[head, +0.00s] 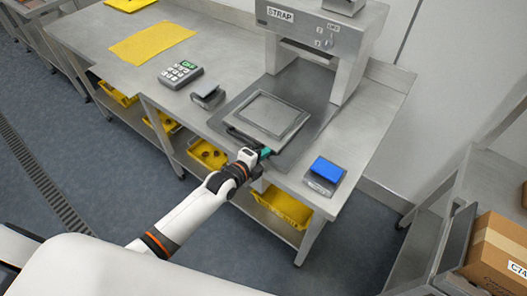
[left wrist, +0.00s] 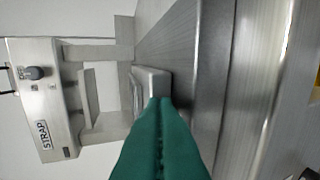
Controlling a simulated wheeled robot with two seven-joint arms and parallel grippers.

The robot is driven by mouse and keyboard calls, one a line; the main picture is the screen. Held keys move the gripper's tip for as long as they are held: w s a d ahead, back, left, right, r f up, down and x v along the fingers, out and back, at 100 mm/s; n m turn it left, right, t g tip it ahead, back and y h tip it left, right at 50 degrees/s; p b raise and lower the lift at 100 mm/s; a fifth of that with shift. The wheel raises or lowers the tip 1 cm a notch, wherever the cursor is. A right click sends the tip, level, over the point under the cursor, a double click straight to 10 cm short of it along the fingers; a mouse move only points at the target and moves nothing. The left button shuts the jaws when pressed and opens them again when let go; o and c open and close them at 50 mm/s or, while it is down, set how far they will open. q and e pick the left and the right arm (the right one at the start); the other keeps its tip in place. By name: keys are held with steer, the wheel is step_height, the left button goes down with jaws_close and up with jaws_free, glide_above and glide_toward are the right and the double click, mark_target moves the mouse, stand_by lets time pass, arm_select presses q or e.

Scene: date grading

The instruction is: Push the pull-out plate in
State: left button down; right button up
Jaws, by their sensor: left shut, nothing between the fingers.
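The pull-out plate (head: 270,114) is a grey square plate with a raised frame, lying on the machine's dark base in front of the strapping machine (head: 322,42). The machine is marked STRAP and also shows, turned sideways, in the left wrist view (left wrist: 45,105). My left gripper (head: 265,152) is shut and empty, at the plate's near edge. In the left wrist view its green fingers (left wrist: 160,130) point at the end of a grey metal part (left wrist: 152,82); whether they touch it I cannot tell. My right gripper is not in view.
On the steel table (head: 225,45) stand a keypad (head: 180,74), a small grey device (head: 208,94) and a blue-topped device (head: 325,174). A yellow mat (head: 152,42) lies at the far left. Yellow bins (head: 285,207) sit below. A cardboard box (head: 497,253) stands at the right.

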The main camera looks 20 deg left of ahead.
mark_target(273, 144)
arm_select(q)
steer(key=shift+w, duration=0.1)
steer(key=b+x, duration=0.2)
steer(key=x, duration=0.1)
steer(key=shift+w+d+r, duration=0.1)
steer(key=shift+w+r, duration=0.25)
steer(key=shift+w+d, duration=0.2)
steer(key=shift+w, duration=0.3)
steer(key=shift+s+r, duration=0.1)
steer(key=shift+s, duration=0.1)
